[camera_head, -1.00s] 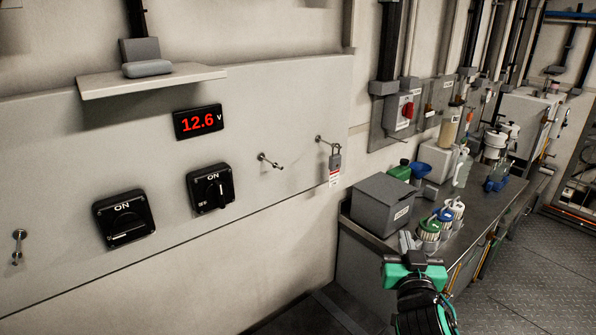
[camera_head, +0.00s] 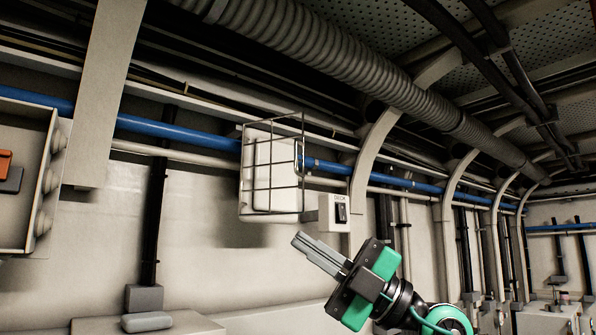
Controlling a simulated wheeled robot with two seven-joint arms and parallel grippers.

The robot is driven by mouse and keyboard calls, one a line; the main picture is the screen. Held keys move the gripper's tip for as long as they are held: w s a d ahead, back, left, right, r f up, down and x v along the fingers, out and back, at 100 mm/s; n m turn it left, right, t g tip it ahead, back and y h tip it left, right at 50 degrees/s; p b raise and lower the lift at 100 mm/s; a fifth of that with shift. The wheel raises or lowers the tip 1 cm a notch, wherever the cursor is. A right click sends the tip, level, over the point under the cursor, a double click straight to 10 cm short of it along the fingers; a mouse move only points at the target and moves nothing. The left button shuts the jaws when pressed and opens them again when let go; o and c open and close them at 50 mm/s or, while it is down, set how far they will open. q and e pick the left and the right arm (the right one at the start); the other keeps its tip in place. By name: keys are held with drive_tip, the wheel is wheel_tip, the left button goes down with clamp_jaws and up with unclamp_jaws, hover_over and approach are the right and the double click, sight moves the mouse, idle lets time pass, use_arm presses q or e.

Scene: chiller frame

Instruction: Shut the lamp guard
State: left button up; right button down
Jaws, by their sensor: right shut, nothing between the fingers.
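The lamp guard (camera_head: 272,188) is a dark wire cage in front of a white lamp (camera_head: 262,160), high on the wall near the middle of the view. Its wires stand out from the wall; I cannot tell how far it is swung from the lamp. A small loop shows on its right side. My right gripper (camera_head: 299,240) is below and apart from the guard, its grey fingers together and empty, pointing up and left. My left gripper is out of view.
A switch box (camera_head: 336,213) marked DECK sits just right of the guard, above my right gripper. A blue pipe (camera_head: 190,134) runs along the wall behind the lamp. A ribbed duct (camera_head: 330,60) crosses overhead. An open-fronted box (camera_head: 30,180) is at far left.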

wheel_tip(320, 180, up, 8)
drive_tip(key=s+a+m+t+h, duration=0.1)
drive_tip(key=s+a+t+h, duration=0.1)
drive_tip(key=t+h, duration=0.3)
drive_tip(key=m+t+h, duration=0.4)
drive_tip(key=m+h, duration=0.1)
drive_tip(key=h, duration=0.1)
approach(297, 152)
drive_tip(key=s+a, duration=0.4)
drive_tip(key=w+a+p, duration=0.1)
drive_tip(key=w+p, duration=0.1)
drive_tip(key=w+a+p, duration=0.1)
drive_tip(key=w+p, duration=0.1)
drive_tip(key=w, duration=0.1)
drive_tip(key=w+a+p, duration=0.1)
drive_tip(key=w+p, duration=0.1)
drive_tip(key=w, duration=0.1)
drive_tip(key=shift+w+a+f+p, duration=0.1)
drive_tip(key=shift+w+a+p, duration=0.05)
drive_tip(key=shift+a+p, duration=0.15)
drive_tip(key=shift+f, duration=0.1)
drive_tip(key=shift+d, duration=0.15)
